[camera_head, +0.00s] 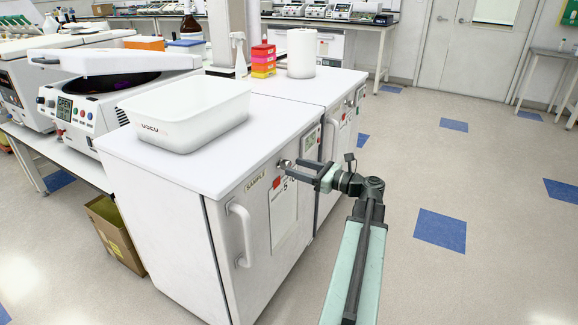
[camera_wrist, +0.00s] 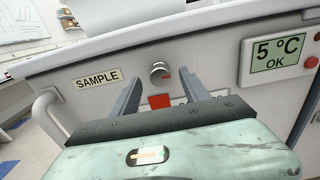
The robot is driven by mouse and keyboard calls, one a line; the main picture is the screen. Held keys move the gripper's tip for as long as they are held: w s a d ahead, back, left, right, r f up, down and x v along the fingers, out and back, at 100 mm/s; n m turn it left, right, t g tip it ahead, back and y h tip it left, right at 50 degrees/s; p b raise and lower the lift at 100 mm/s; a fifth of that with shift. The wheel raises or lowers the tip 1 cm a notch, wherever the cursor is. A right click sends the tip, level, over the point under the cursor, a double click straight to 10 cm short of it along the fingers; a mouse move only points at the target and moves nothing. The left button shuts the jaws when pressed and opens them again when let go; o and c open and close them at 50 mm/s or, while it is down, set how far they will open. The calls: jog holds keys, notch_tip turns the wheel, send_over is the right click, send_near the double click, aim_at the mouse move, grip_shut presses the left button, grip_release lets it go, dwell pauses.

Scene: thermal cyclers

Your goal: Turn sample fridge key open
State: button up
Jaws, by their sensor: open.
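The sample fridge (camera_head: 160,200) is a white under-counter unit with a "SAMPLE" label (camera_wrist: 97,79) on its front. Its round metal key knob (camera_wrist: 159,71) sits right of the label, above a red square (camera_wrist: 160,101). In the head view the knob (camera_head: 285,165) shows at the fridge's upper front, beside my gripper. My gripper (camera_wrist: 156,80) is open, its two fingers pointing at the fridge front, one on each side of the knob. The fingers look apart from the knob; the exact gap is unclear. In the head view my gripper (camera_head: 302,170) is at the fridge front.
The fridge handle (camera_head: 241,235) is at the door's left. A display reading 5 °C OK (camera_wrist: 279,54) is to the right. A white tub (camera_head: 187,112), paper roll (camera_head: 301,53) and coloured boxes (camera_head: 263,60) stand on top. The floor at right is open.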

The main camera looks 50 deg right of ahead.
aim_at(289, 165)
jog(key=shift+x, duration=1.6)
grip_shut()
